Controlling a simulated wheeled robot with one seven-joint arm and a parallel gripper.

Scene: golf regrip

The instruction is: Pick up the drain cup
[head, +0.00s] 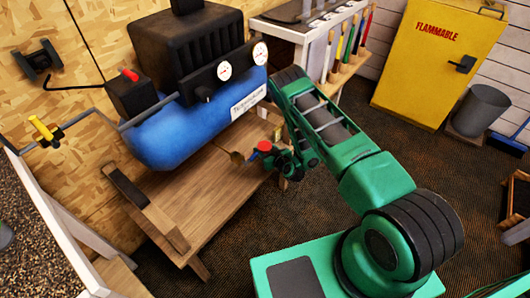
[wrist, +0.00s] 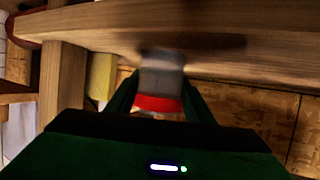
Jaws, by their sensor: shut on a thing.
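The drain cup shows in the wrist view as a blurred grey cylinder (wrist: 163,72) with a red band, between the two fingers of my gripper (wrist: 160,100). The fingers are shut on it at the red part. In the head view my gripper (head: 277,152) is at the right end of the wooden bench, below the compressor tank, and the red part of the drain cup (head: 264,146) shows at its tip. The gripper hides much of the cup there. I cannot tell whether the cup touches the bench.
A blue air compressor (head: 185,125) stands on the wooden bench (head: 200,205). A small brass-coloured piece (head: 238,157) is left of the cup. The floor right of the bench is clear.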

